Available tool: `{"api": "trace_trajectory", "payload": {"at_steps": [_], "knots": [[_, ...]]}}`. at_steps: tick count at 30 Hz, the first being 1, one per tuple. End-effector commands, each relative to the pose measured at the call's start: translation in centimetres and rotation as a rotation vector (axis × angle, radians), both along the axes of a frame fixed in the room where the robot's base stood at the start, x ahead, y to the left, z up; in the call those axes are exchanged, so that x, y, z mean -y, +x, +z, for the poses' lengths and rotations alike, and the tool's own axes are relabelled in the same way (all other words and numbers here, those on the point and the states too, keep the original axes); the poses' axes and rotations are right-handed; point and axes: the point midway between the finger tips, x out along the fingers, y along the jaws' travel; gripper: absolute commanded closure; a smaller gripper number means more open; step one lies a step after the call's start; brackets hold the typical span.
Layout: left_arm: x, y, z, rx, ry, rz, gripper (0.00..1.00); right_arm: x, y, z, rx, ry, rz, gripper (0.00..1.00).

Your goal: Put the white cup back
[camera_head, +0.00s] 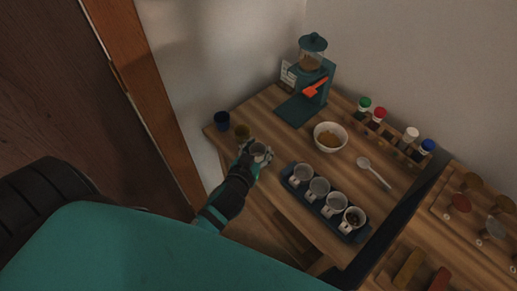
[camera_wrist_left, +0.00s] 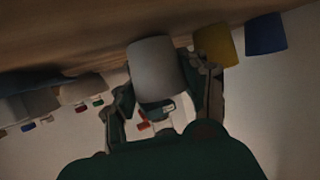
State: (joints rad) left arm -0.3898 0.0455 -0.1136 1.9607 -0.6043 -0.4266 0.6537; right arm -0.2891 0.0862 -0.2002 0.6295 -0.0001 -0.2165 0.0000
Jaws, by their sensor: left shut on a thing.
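The white cup (camera_wrist_left: 155,65) is between the fingers of my left gripper (camera_wrist_left: 165,92), which is shut on it. In the head view the left gripper (camera_head: 255,153) is at the left front part of the wooden table (camera_head: 268,185), and the held cup (camera_head: 260,149) shows as a small grey-white round. I cannot tell whether the cup touches the tabletop. A yellow cup (camera_head: 242,131) and a dark blue cup (camera_head: 222,121) stand just behind it to the left. A dark blue tray (camera_head: 318,212) with several white labelled cups is to its right. My right gripper is not in view.
A green grinder (camera_head: 313,75) with an orange handle stands at the back. A white bowl (camera_head: 330,137), a spoon (camera_head: 374,173) and a rack of capped jars (camera_head: 393,140) are to the right. A second wooden surface (camera_head: 440,238) carries more items. Bare tabletop lies between gripper and bowl.

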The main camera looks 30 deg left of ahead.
Motion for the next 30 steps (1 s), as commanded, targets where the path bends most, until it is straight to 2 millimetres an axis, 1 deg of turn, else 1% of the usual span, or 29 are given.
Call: {"api": "trace_trajectory", "payload": {"at_steps": [1, 4, 5, 9, 11, 15, 18, 21, 23, 26, 30], "knots": [[0.0, 0.0, -0.2, -0.001, -0.001, 0.0, 0.86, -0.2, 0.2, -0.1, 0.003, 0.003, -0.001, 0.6], [0.0, 0.0, -0.6, -0.001, -0.001, 0.001, 0.86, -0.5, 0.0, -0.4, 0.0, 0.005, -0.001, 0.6], [0.0, 0.0, -0.4, 0.0, 0.0, 0.001, 0.54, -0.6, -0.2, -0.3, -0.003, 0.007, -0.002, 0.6], [0.0, 0.0, -0.4, 0.0, 0.0, 0.0, 0.35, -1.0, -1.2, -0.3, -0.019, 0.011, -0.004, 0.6], [0.0, 0.0, -0.4, 0.0, 0.0, 0.0, 0.3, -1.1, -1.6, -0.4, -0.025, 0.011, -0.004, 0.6], [0.0, 0.0, -0.4, 0.0, 0.0, 0.0, 0.3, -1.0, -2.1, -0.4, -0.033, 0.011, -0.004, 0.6], [0.0, 0.0, -0.3, 0.0, 0.0, 0.0, 0.3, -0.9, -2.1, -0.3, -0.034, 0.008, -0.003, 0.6], [0.0, 0.0, 0.4, 0.002, 0.001, -0.001, 0.3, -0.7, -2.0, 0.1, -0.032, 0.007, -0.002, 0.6], [0.1, -0.7, 0.2, 0.0, -0.002, 0.001, 0.3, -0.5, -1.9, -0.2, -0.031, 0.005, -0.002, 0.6], [0.3, -2.4, 0.7, -0.003, -0.003, 0.001, 0.3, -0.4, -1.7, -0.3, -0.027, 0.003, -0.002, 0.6], [0.7, -5.4, 1.7, -0.004, -0.003, 0.002, 0.3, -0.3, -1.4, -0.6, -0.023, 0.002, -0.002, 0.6]]}}
